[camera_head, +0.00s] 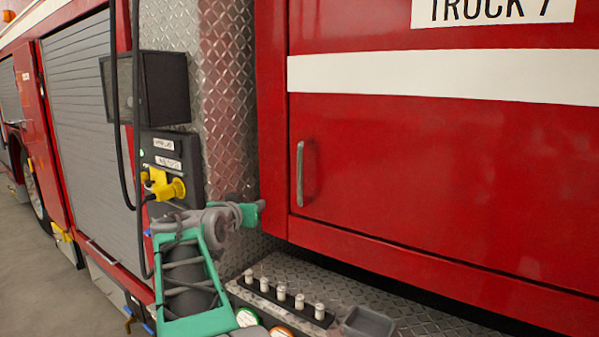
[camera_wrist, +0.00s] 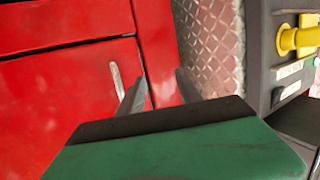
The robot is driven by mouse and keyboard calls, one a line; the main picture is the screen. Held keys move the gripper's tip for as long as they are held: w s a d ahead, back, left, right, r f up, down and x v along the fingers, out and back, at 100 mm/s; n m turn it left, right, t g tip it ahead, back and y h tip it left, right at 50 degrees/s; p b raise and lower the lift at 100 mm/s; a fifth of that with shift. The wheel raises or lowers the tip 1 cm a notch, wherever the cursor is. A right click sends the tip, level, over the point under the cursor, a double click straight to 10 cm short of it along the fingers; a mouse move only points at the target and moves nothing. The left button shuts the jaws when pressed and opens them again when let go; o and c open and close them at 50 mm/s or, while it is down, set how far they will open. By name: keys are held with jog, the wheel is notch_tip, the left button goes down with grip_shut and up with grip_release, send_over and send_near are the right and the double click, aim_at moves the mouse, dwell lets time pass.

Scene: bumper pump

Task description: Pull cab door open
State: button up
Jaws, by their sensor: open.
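The red cab door (camera_head: 440,170) with a white stripe fills the right of the head view and sits flush with its frame. Its grey vertical handle (camera_head: 300,174) is near the door's left edge. In the wrist view the door (camera_wrist: 70,100) is at the left, with the handle (camera_wrist: 118,82) just left of the left fingertip. My gripper (camera_head: 258,208) is below and left of the handle in the head view. In the wrist view my gripper (camera_wrist: 158,82) is open, its two fingers apart and nothing between them. The fingers appear beside the handle, not around it.
A dark panel with a yellow connector (camera_head: 165,187) and a black cable stands left of the door, below a black box (camera_head: 150,88). Below the door, a diamond-plate step (camera_head: 400,318) holds several small white-topped pegs (camera_head: 281,293) and a grey tray (camera_head: 368,324).

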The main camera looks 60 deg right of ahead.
aim_at(299, 173)
jog(key=s+d+r+m+g+h, duration=0.3)
jog(key=s+d+r, duration=0.3)
jog(key=s+d, duration=0.2)
jog(key=d+p, duration=0.1)
jog(key=d, duration=0.1)
jog(key=d+p, duration=0.1)
jog(key=d, duration=0.4)
jog(key=shift+w+p, duration=0.25)
jog(key=shift+p, duration=0.15)
jog(key=shift+c, duration=0.3)
grip_shut()
